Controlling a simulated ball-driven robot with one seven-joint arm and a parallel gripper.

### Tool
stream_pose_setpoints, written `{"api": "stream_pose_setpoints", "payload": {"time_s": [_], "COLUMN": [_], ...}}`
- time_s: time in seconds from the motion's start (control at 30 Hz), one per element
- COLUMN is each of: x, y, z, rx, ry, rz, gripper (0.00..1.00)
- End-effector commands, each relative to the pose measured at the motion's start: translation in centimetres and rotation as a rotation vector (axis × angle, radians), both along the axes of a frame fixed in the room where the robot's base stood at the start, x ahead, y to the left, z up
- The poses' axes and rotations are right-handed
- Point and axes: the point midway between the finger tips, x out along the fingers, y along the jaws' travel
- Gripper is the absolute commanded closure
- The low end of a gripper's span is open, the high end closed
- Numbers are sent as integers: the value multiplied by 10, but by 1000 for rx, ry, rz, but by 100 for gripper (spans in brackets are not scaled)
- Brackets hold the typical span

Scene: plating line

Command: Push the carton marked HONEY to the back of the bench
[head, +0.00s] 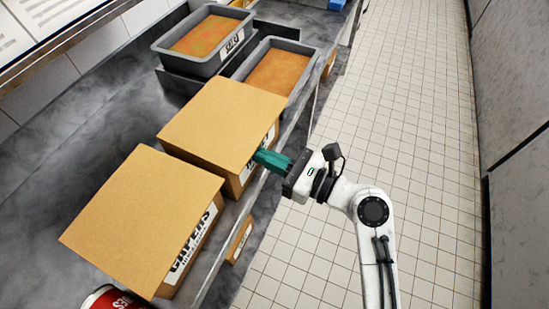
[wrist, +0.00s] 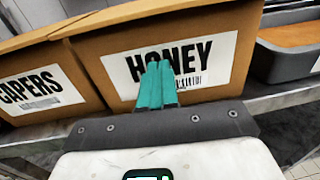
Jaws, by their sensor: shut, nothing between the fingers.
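The carton marked HONEY (head: 222,122) is a brown box on the grey bench (head: 45,190), beside the CAPERS carton. Its white label (wrist: 209,64) faces me in the wrist view, partly covered by my fingers. My gripper (head: 262,158) has green fingers, shut and empty, pointing at the label side of the HONEY carton. In the wrist view the fingertips (wrist: 158,66) overlap the middle of the label. They are at or very close to the carton face; I cannot tell whether they touch.
The CAPERS carton (head: 145,222) stands close on the left of HONEY in the wrist view (wrist: 45,88). Grey bins (head: 228,63) with orange contents stand on the other side. A red can (head: 108,299) is at the near edge. The tiled floor (head: 400,110) is clear.

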Motion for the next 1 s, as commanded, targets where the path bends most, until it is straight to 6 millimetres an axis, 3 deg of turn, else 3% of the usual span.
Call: {"api": "stream_pose_setpoints", "payload": {"time_s": [0.2,0.33,1.0], "x": [0,7,81], "y": [1,16,175], "z": [1,5,-1], "rx": [0,2,0], "ry": [0,1,-1], "rz": [1,4,5], "gripper": [100,100,100]}}
